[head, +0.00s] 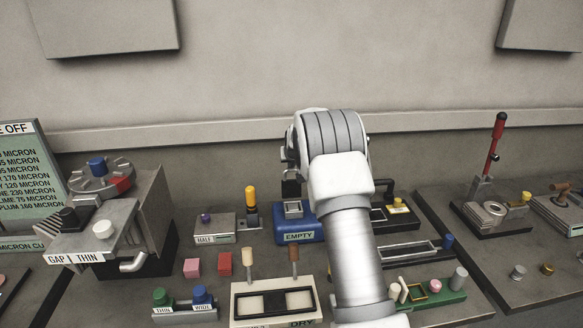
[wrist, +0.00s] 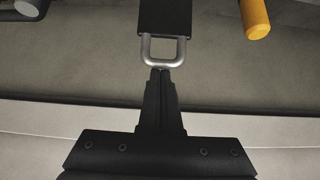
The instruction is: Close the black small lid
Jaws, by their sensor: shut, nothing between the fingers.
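The black small lid (wrist: 165,18) shows at the top of the wrist view as a dark plate with a silver loop handle (wrist: 146,50). In the head view a dark plate, seemingly this lid (head: 291,188), stands raised at the back of the blue EMPTY box (head: 300,237), whose square opening is uncovered. My gripper (wrist: 160,71) is shut and empty, its fingertips at the loop's near edge. I cannot tell whether they touch it. In the head view my arm hides the fingers.
A yellow-topped post (head: 251,196) stands left of the blue box and a yellow cylinder shows in the wrist view (wrist: 255,18). A grey HALF box (head: 214,229) is left of it. A black-framed tray (head: 276,304) with two upright pegs lies in front. The wall is behind.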

